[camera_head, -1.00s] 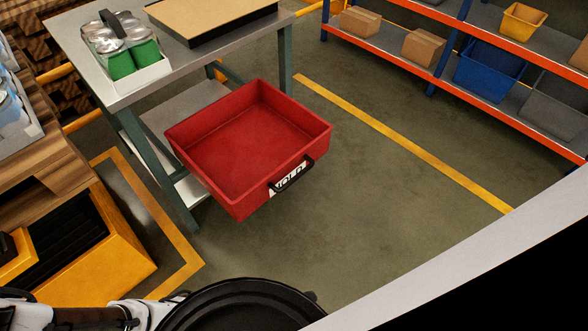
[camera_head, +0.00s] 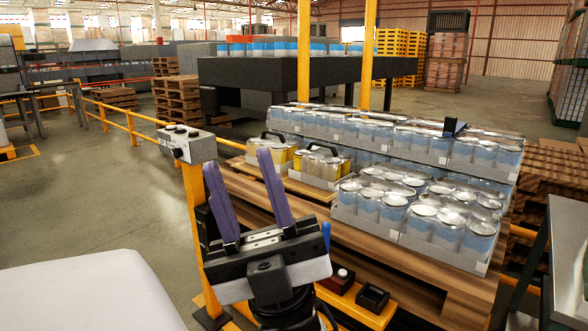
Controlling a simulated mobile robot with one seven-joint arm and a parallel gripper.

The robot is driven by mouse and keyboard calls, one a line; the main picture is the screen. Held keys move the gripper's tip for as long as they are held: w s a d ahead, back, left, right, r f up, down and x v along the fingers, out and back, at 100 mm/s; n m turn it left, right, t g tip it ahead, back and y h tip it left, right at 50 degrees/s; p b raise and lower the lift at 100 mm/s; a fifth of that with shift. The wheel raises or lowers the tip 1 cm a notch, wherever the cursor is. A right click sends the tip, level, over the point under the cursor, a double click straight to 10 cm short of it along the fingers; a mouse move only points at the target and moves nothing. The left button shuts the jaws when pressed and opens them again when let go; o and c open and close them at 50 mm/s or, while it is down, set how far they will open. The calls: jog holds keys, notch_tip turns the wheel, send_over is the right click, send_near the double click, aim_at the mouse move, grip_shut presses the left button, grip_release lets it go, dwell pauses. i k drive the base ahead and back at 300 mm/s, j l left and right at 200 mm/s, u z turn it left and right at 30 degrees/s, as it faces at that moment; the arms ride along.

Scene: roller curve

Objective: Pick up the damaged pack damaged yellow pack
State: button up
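Two small carrier packs with black handles and yellow-looking cans sit side by side on the pallet's left part. The left yellow pack (camera_head: 281,150) is partly hidden by my gripper's finger. The right yellow pack (camera_head: 322,168) sits in a pale tray. I cannot tell which one is damaged. My gripper (camera_head: 237,157) is upright in front of the pallet, its two purple fingers spread apart with nothing between them. Its fingers overlap the left pack in the picture; the distance between them is unclear.
Trays of blue-white cans (camera_head: 420,215) fill the middle and right of the wooden pallet (camera_head: 400,255). A yellow post with a grey control box (camera_head: 187,144) stands left of my gripper. A dark conveyor (camera_head: 300,72) is behind. Open floor (camera_head: 80,190) lies left.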

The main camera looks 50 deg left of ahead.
aim_at(322, 167)
jog(key=u, duration=1.35)
